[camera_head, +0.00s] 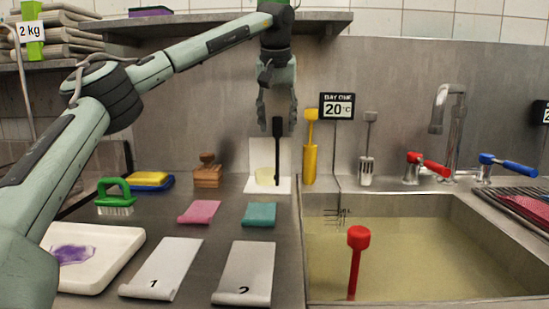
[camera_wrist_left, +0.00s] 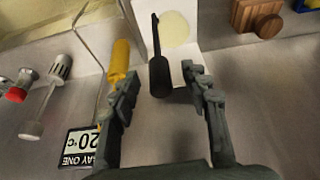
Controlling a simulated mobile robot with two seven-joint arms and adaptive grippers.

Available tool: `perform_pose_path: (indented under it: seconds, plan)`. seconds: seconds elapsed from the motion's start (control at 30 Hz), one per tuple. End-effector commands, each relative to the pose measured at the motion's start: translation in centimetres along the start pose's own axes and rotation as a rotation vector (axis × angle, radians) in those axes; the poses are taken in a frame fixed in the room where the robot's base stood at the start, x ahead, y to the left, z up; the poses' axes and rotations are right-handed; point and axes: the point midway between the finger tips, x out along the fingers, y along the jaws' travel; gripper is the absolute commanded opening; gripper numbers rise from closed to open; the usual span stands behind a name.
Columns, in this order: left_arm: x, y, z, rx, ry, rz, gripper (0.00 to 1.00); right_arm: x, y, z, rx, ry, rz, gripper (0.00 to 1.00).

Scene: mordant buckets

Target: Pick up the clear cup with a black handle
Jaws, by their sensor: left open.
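A black handle (camera_head: 277,150) stands upright at the back of the counter, with a thick knob at its top. It stands against a white stand (camera_head: 284,186) with a pale yellow round patch (camera_head: 265,176) beside its lower end. A clear cup wall is hard to make out. My left gripper (camera_head: 277,122) points down, open, at the handle's top. In the left wrist view the handle (camera_wrist_left: 159,75) shows between the open fingers (camera_wrist_left: 160,82), with gaps on both sides; contact cannot be seen. My right gripper is not in view.
A yellow tool (camera_head: 310,150) stands close to the right of the handle, near the "20°" sign (camera_head: 337,106). A sink (camera_head: 420,250) with yellowish liquid and a red tool (camera_head: 356,260) lies front right. A wooden block (camera_head: 207,175) is left. Cloths lie in front.

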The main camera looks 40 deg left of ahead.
Motion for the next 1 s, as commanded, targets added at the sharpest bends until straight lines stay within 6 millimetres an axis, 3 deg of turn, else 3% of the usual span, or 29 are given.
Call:
perform_pose_path:
  seconds: [0.3,0.6,0.9,1.0]
  plan:
    - [4.3,-0.1,-0.1,0.001,-0.001,0.000,0.46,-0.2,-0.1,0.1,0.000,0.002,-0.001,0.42]
    - [4.8,-0.1,-0.1,0.001,0.000,0.000,0.45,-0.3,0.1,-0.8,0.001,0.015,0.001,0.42]
    - [4.8,-0.1,-0.1,0.001,0.000,0.000,0.08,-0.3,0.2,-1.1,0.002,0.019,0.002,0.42]
    - [4.7,-0.1,-0.1,0.001,0.000,0.000,0.00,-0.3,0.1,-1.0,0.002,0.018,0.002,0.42]
